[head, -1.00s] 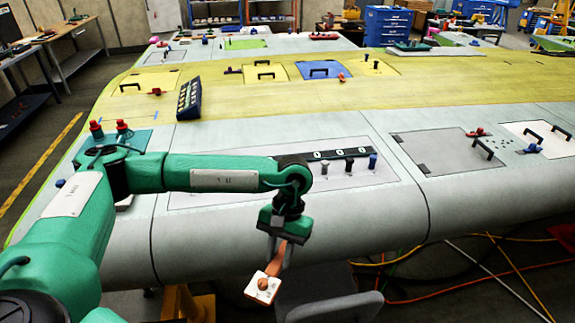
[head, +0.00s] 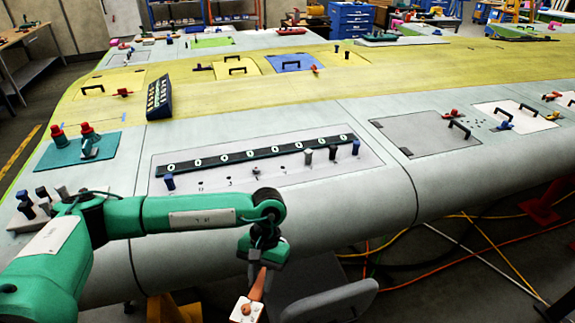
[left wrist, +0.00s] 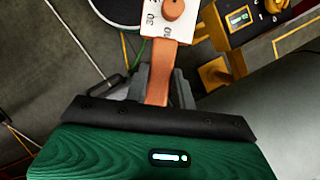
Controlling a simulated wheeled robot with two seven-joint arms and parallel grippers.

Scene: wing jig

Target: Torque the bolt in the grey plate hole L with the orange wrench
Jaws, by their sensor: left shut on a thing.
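The orange wrench (head: 255,290) is in my left gripper (head: 259,264), which is shut on its handle. It hangs below the gripper in front of the wing's near edge, apart from the wing. In the left wrist view the handle (left wrist: 160,75) stands between the fingers (left wrist: 158,92), and a white end piece with a knob and numbers (left wrist: 165,22) is at the top. A pale grey plate (head: 300,178) on the wing carries a black strip with round white marks, several upright bolts and several small holes. I cannot read which hole is L. My right gripper is out of view.
A block with several dark bolts (head: 20,224) and a teal plate with red-topped pieces (head: 60,150) lie at the left. A dark box (head: 159,98) stands behind the pale plate. A darker grey panel (head: 400,133) with a handle is to the right. Cables cross the floor below.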

